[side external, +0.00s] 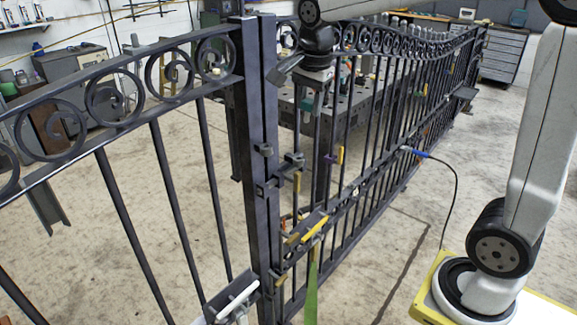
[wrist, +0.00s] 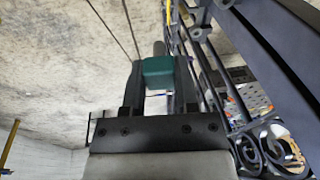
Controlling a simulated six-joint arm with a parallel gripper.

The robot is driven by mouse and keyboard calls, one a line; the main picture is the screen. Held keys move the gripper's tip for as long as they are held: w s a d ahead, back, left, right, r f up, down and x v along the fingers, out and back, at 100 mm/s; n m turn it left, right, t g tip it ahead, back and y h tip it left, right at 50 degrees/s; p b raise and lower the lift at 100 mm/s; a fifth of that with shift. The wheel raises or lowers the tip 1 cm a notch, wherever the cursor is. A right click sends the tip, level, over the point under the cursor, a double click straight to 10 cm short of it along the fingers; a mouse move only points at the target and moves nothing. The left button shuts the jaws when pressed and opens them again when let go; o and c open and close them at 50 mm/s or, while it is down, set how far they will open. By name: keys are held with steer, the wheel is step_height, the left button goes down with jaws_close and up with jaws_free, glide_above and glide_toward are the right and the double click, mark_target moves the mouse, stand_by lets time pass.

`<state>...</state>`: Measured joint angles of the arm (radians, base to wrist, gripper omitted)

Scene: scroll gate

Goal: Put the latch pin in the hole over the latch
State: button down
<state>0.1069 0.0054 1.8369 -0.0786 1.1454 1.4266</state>
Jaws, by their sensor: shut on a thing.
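My gripper (wrist: 158,85) is shut on a teal block in the wrist view, which appears to be the grip of the latch pin (wrist: 158,72). A dark grey rounded end shows just beyond the block. In the side external view my gripper (side external: 316,88) hangs right of the dark gate post, below the scroll rail, with a little teal (side external: 306,103) showing at it. Small dark latch fittings (side external: 290,163) sit on the post side, lower than my gripper. The hole cannot be made out, and the pin's lower end is not clear. The pin appears apart from the latch fittings.
The dark gate (side external: 400,110) with scrolls runs to the back right; another leaf (side external: 125,85) stands at left. Yellow-handled clamps (side external: 340,155) and a yellow-ended bracket (side external: 306,228) project near the post. A blue-handled tool with cable (side external: 418,153) lies right.

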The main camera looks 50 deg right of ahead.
stand_by(0.5)
steer(key=shift+w+d+f, duration=0.3)
steer(key=shift+f, duration=0.05)
steer(key=w+d+f+n, duration=0.2)
steer(key=d+f+n, duration=0.2)
steer(key=d+f, duration=0.3)
steer(key=w+d+f+n, duration=0.3)
steer(key=d+f+n, duration=0.1)
steer(key=d+f, duration=0.3)
steer(key=shift+w+d+f+g, duration=0.25)
steer(key=shift+f+g, duration=0.15)
steer(key=shift+f, duration=0.2)
steer(key=w+f, duration=0.2)
steer(key=w, duration=0.6)
stand_by(2.5)
steer(key=shift+f, duration=1.45)
stand_by(0.4)
